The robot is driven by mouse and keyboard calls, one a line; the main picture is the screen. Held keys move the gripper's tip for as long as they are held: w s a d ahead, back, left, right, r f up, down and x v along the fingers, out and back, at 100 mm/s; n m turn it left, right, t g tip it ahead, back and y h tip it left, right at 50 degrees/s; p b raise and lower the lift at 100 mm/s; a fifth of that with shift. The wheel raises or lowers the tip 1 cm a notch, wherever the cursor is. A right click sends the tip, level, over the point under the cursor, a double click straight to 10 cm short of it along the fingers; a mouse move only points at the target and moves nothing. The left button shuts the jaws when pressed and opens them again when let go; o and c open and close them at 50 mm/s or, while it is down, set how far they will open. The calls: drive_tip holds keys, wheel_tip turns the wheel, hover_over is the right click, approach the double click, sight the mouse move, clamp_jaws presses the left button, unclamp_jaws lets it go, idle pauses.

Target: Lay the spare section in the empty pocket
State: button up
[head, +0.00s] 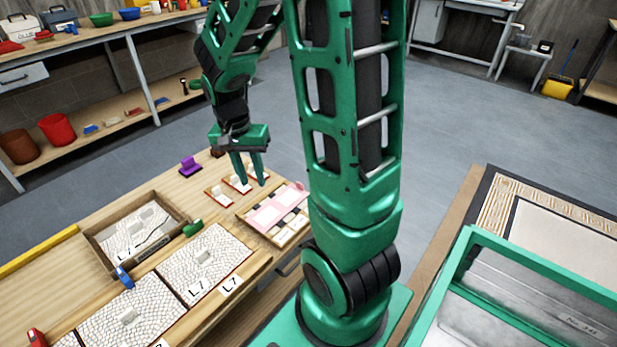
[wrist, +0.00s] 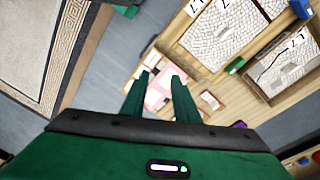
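My gripper (head: 246,181) is above the far right end of the wooden bench, pointing down, with its two fingers apart and nothing seen between them. It also shows in the wrist view (wrist: 159,76). Small red-edged pieces with pale knobs (head: 218,195) lie below and around it. Two pale stone-pattern sections with knobs, one at the right (head: 205,262) and one at the left (head: 128,318), lie on the bench beside L7 labels. A wooden tray (head: 178,211) holds another, cracked-looking section marked L7. I cannot tell which is the spare or where the empty pocket is.
Green (head: 193,228), blue (head: 122,277) and purple (head: 190,166) blocks stand on the bench. A yellow bar (head: 38,250) lies at left. A key-bordered panel (head: 560,240) is at the right.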

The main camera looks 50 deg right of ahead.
drive_tip(key=s+r+n, duration=0.2)
drive_tip(key=s+r, duration=0.2)
drive_tip(key=s, duration=0.5)
drive_tip(key=s+r+n+y, duration=0.1)
drive_tip(key=s+r+n, duration=0.2)
drive_tip(key=s, duration=0.7)
wheel_tip(320, 180, up, 2)
drive_tip(key=shift+d+n, duration=0.3)
drive_tip(key=shift+d, duration=0.15)
drive_tip(key=shift+w+f, duration=0.25)
drive_tip(key=shift+w, duration=0.3)
